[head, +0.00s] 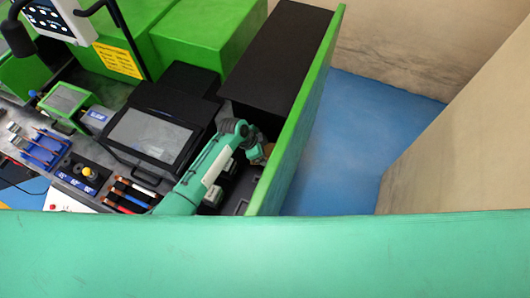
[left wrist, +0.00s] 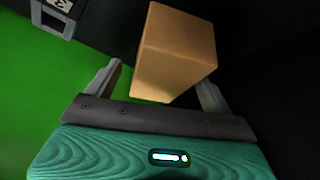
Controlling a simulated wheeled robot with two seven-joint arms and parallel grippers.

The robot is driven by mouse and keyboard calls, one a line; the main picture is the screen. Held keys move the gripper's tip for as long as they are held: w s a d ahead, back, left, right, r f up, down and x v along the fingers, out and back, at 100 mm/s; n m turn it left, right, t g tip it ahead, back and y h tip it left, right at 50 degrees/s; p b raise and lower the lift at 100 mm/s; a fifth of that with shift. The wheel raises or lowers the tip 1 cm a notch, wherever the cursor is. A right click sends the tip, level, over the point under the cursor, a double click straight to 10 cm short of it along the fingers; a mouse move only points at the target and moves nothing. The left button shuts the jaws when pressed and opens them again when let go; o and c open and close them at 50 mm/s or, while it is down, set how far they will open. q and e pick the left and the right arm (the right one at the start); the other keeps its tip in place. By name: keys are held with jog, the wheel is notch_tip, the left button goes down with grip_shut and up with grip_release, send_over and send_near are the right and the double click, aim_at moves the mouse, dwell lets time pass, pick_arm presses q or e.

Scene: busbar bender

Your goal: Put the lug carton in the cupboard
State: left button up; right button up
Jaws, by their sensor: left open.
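The lug carton (left wrist: 176,55) is a plain tan-brown box in the left wrist view, ahead of and between the fingers of my left gripper (left wrist: 160,90). The fingers are apart, one on each side of its near end; I cannot tell whether they touch it. In the head view my left arm reaches in beside the tall green panel (head: 300,115), and the gripper (head: 262,152) is mostly hidden. A small brown patch there may be the carton. The black cabinet (head: 278,50) next to the panel may be the cupboard. My right gripper is not in view.
A black-framed screen unit (head: 152,135) stands left of my arm. A blue rack (head: 42,150) and several coloured bars (head: 132,190) lie on the bench. In the left wrist view a grey-and-black block with a number (left wrist: 58,15) is upper left. Blue floor (head: 345,140) is clear right of the panel.

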pick_arm(q)
jog(key=shift+f, duration=0.15)
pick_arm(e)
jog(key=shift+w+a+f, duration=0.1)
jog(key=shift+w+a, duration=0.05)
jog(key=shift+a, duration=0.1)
pick_arm(q)
jog(key=shift+f, duration=0.15)
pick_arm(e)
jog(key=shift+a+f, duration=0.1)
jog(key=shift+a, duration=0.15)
pick_arm(q)
jog(key=shift+c, duration=0.5)
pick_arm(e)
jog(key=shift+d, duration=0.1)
